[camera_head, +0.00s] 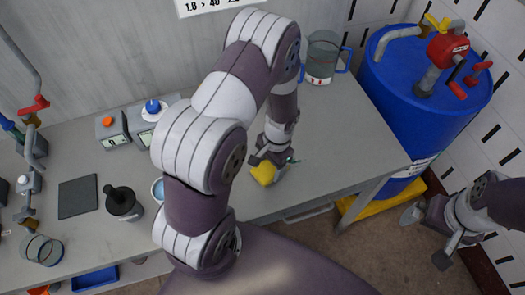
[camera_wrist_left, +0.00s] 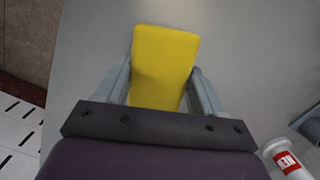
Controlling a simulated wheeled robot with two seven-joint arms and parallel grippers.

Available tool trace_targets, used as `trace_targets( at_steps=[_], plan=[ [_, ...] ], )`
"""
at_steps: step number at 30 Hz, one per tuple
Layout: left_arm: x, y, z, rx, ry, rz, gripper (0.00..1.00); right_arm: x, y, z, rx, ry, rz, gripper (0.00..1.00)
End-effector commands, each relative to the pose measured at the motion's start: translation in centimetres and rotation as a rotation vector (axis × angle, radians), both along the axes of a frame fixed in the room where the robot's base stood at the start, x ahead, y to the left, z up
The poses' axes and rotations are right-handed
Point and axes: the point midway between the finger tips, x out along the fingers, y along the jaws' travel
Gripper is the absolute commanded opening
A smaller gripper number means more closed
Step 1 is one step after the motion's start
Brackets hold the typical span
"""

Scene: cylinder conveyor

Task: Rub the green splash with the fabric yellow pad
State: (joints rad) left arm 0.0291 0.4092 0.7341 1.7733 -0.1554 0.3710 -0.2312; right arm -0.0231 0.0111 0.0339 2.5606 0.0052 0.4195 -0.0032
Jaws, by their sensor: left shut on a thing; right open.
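The yellow fabric pad (camera_head: 263,173) is in my left gripper (camera_head: 268,162), low over the grey table near its front edge. In the left wrist view the pad (camera_wrist_left: 165,60) sits between the two grey fingers of my left gripper (camera_wrist_left: 163,85), which is shut on it. I cannot tell whether the pad touches the table. A small teal-green bit (camera_head: 294,160) shows just right of the left gripper; I cannot tell if it is the green splash. No green shows in the wrist view. My right gripper (camera_head: 427,237) is open and empty, beyond the table's right end.
The grey table (camera_head: 345,140) is clear right of the left gripper. A clear jug (camera_head: 321,62) with blue handles stands at the back. A blue barrel (camera_head: 405,75) is right of the table. A black mortar (camera_head: 123,204), a dark plate (camera_head: 78,197) and small devices stand at left.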

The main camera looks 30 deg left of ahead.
Motion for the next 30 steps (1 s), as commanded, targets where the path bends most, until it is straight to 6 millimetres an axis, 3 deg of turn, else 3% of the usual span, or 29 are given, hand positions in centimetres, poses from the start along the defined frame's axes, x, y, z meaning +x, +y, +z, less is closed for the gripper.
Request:
trace_targets(
  at_steps=[3,18,30],
  plan=[
    [0.2,-0.1,2.5,0.000,-0.001,0.001,0.39,0.1,0.0,1.7,0.000,-0.002,0.000,1.00],
    [0.9,-0.4,6.9,-0.001,-0.003,0.002,0.39,0.0,0.0,5.8,0.000,-0.002,0.000,1.00],
    [1.1,-0.5,7.9,0.000,-0.001,0.002,0.39,0.0,0.0,6.6,0.000,-0.001,0.000,1.00]
  ],
)
